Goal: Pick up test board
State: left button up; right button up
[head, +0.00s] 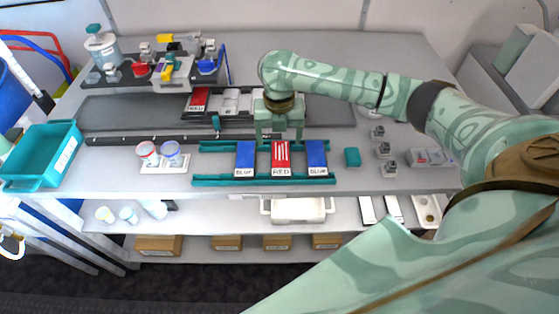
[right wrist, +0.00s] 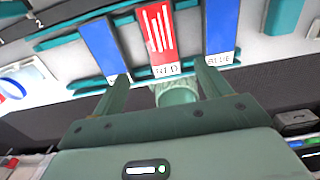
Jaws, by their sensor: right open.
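A red board with white stripes and the label "RED" (head: 281,154) lies in the teal rack between two blue boards, the left one (head: 245,157) and the right one (head: 317,155). Which of them is the test board I cannot tell. My right gripper (head: 280,136) is open, with its fingers pointing down near the far end of the red board. In the right wrist view the red board (right wrist: 158,32) shows beyond the gap between the open fingers (right wrist: 162,76), with nothing gripped. My left gripper is not in view.
The teal rack rails (head: 215,180) run under the boards. Two cups on a white tray (head: 165,168) stand to the left, and a teal bin (head: 42,153) is at the far left. A dark stand with a red module (head: 198,100) is behind. A small teal block (head: 352,157) lies right.

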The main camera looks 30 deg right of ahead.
aim_at(281, 160)
notch_tip(281, 160, down, 3)
jog(key=shift+b, duration=0.3)
jog(key=f, duration=0.2)
jog(key=f+b, duration=0.2)
jog(key=f, duration=0.1)
jog(key=shift+d+f, duration=0.25)
jog(key=shift+f, duration=0.05)
jog(key=shift+r, duration=0.1)
jog(key=c, duration=1.1)
